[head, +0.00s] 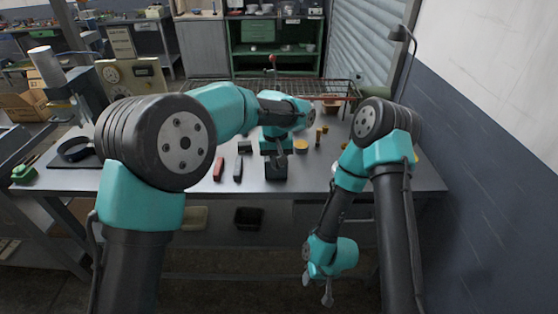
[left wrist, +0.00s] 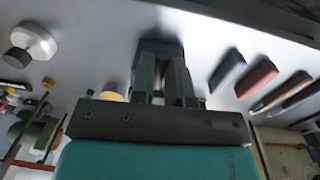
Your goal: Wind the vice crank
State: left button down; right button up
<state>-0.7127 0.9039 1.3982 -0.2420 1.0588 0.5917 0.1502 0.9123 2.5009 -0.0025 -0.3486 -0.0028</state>
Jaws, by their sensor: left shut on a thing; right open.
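The dark vice (head: 276,170) stands on the grey workbench (head: 330,180) near its front middle. In the left wrist view the vice (left wrist: 157,48) is just beyond my fingers. My left gripper (head: 277,150) is above the vice and shut on a part of it, which I take to be the crank. In the left wrist view the left gripper (left wrist: 160,88) has its two dark fingers close together, and they hide most of what they hold. My right gripper (head: 319,289) hangs low in front of the bench, open and empty, away from the vice.
A red bar (head: 219,168) and a dark bar (head: 238,170) lie left of the vice. A yellow disc (head: 301,147) and brass pieces (head: 319,135) are to the right. A wire rack (head: 308,88) is behind. A wall (head: 485,150) bounds the right side.

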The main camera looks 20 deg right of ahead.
pick_arm(q)
jog(key=shift+w+a+f+g+h, duration=0.2)
jog(key=shift+a+h, duration=0.3)
jog(key=shift+h, duration=0.45)
jog(key=shift+w+a+r+g+h, duration=0.1)
jog(key=shift+a+g+h, duration=0.35)
jog(key=shift+h, duration=0.55)
jog(key=shift+w+a+f+g+h, duration=0.15)
jog(key=shift+a+h, duration=0.45)
jog(key=shift+h, duration=0.35)
jog(key=c, duration=1.1)
grip_release()
jog(key=v, duration=1.7)
jog(key=shift+a+r, duration=0.1)
jog(key=shift+r, duration=0.05)
